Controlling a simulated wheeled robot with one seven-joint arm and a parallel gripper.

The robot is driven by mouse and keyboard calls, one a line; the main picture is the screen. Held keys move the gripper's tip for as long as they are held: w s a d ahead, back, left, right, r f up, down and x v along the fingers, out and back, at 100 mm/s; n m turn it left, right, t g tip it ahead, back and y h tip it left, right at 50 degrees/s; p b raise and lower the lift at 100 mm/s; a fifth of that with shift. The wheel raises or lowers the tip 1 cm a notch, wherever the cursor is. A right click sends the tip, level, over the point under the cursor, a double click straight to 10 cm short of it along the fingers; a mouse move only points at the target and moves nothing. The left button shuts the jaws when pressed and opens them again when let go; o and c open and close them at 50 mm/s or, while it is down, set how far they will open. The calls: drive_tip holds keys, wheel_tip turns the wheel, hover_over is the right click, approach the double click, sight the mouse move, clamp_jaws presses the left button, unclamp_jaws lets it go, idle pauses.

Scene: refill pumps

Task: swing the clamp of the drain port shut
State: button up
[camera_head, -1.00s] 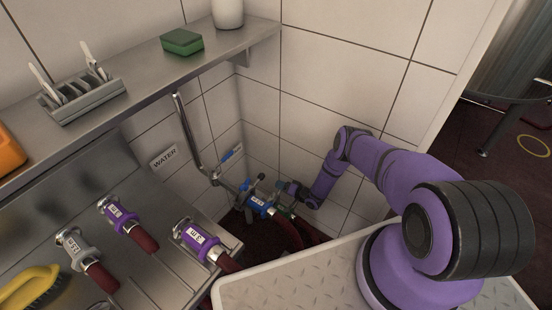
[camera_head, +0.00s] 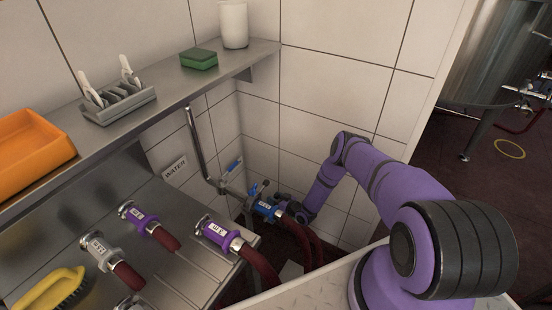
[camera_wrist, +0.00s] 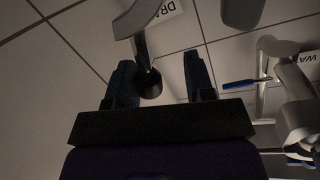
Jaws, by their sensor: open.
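In the wrist view the two dark fingers of my gripper (camera_wrist: 158,82) are open. A dark lever with a round knob (camera_wrist: 148,82), apparently the clamp of the drain port, hangs between them from a grey curved fitting (camera_wrist: 150,14). I cannot tell whether a finger touches it. A label starting "DRA" (camera_wrist: 168,10) is on the wall behind. In the head view my gripper (camera_head: 284,208) is low in the corner beside a blue labelled coupling (camera_head: 266,208). The drain port and its clamp cannot be made out there.
A water pipe (camera_head: 197,145) with a blue-handled valve (camera_head: 233,165) stands left of my gripper; that handle also shows in the wrist view (camera_wrist: 240,84). Dark red hoses (camera_head: 312,240) hang below. A steel shelf (camera_head: 165,105) and purple couplings (camera_head: 215,232) are to the left.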

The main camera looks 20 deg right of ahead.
drive_tip(key=s+a+n, duration=0.1)
drive_tip(key=a+n, duration=0.1)
drive_tip(key=s+a+n+t, duration=0.1)
drive_tip(key=s+a, duration=0.1)
drive_tip(key=shift+s+a+r+n, duration=0.15)
drive_tip(key=shift+a+n, duration=0.1)
drive_tip(key=shift+n, duration=0.15)
drive_tip(key=s+a+f+n+t, duration=0.1)
drive_tip(key=s+a+f+n, duration=0.1)
drive_tip(key=s+a+n, duration=0.15)
drive_tip(key=s+d+n, duration=0.1)
drive_tip(key=s+d, duration=0.2)
drive_tip(key=s, duration=0.7)
drive_tip(key=w+d+r+g+h, duration=0.1)
drive_tip(key=w+d+r, duration=0.3)
drive_tip(key=w+r, duration=0.6)
drive_tip(key=w+d+r+n+g, duration=0.1)
drive_tip(key=w+d+r+g, duration=0.2)
drive_tip(key=w+r, duration=0.8)
drive_tip(key=shift+d+r+h, duration=0.4)
drive_tip(key=shift+d+r, duration=0.4)
drive_tip(key=shift+r, duration=0.95)
drive_tip(key=shift+n, duration=0.25)
